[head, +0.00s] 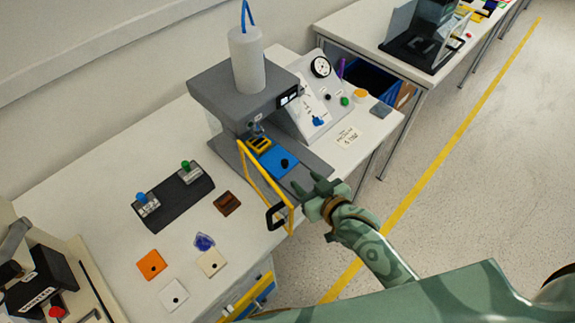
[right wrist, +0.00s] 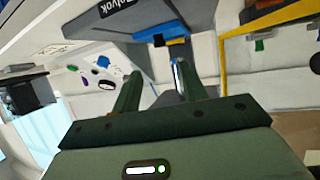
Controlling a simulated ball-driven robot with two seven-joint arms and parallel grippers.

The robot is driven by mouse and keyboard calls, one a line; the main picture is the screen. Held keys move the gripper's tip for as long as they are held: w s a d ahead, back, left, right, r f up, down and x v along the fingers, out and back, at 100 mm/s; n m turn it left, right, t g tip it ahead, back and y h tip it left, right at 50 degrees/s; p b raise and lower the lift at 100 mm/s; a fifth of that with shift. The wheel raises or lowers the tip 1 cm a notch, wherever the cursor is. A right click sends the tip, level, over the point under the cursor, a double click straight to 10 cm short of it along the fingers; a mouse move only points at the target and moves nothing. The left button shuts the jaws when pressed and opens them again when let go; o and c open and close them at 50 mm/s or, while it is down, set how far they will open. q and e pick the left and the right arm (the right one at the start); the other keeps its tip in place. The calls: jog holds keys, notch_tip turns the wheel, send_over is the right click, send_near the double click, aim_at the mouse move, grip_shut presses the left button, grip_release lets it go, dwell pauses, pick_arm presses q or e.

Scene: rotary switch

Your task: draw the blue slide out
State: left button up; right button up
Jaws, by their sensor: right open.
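The blue slide (head: 270,158) lies in the grey base of the press (head: 237,88), under its head, with a black round knob (head: 284,163) on top near its front end. A yellow-and-black piece (head: 259,144) sits at its rear. My right gripper (head: 306,184) is open and empty, just in front of the slide and apart from it in the head view. In the right wrist view the two green fingers (right wrist: 156,88) are spread, pointing towards the press; a blue edge shows beside the right finger. My left gripper is out of view.
A yellow guard frame (head: 262,181) with a black handle stands left of my right gripper. A sloped control panel (head: 310,106) stands to the slide's right. A dark switch block (head: 174,203) and several coloured tiles lie on the left. Open floor lies right of the table.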

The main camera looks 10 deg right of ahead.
aim_at(286, 164)
jog(key=b+x, duration=0.3)
jog(key=x, duration=0.6)
jog(key=shift+w+f, duration=0.2)
jog(key=shift+f, duration=0.1)
jog(key=shift+w+a+f, duration=0.1)
jog(key=shift+w+a, duration=0.15)
jog(key=shift+w, duration=0.35)
jog(key=shift+s, duration=0.1)
grip_shut()
